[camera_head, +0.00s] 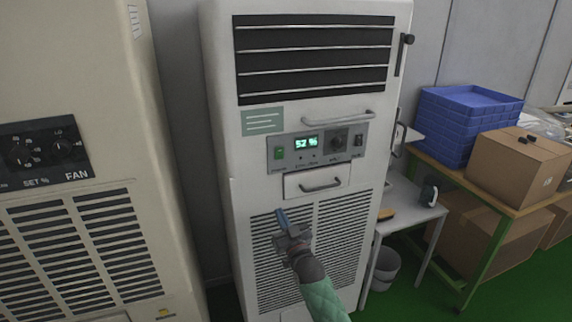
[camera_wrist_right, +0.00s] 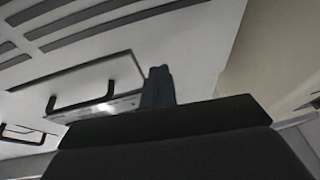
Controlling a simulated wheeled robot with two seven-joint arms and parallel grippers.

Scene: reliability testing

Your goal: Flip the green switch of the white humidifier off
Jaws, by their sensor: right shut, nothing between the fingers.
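The white humidifier (camera_head: 222,130) stands upright in the middle of the head view. Its grey control panel (camera_head: 318,158) has a lit display reading 52 %. The green switch (camera_head: 279,153) is at the panel's left end. My right gripper (camera_head: 281,216) is shut and empty, in front of the lower grille, below the switch and apart from it. In the right wrist view the shut fingers (camera_wrist_right: 158,86) show before a white front with a dark handle (camera_wrist_right: 95,96); the green switch cannot be made out there. My left gripper is not in view.
A beige unit (camera_head: 90,200) with a FAN panel stands close on the left. Handles (camera_head: 338,117) stick out of the humidifier's front. At right are a small white table (camera_head: 408,212), blue crates (camera_head: 462,120), cardboard boxes (camera_head: 515,170) and a bin (camera_head: 385,266).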

